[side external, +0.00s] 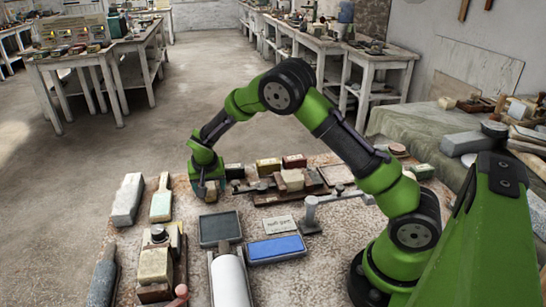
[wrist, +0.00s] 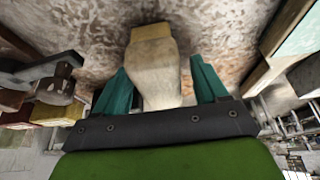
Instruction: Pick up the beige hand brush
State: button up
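In the side view my gripper (side external: 208,189) is low over the table, left of the dark blocks. There the brush is mostly hidden behind the fingers, and I cannot make it out clearly.
A dark tray (side external: 220,228) and a blue tray (side external: 276,248) lie in front. Dark, yellow and red blocks (side external: 268,166) stand close on the right.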

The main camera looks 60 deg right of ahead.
jog(key=c, duration=1.1)
jog(key=shift+o, duration=0.2)
notch_tip(320, 180, up, 10)
jog(key=shift+r, duration=0.1)
jog(key=o, duration=0.5)
jog(key=c, duration=0.4)
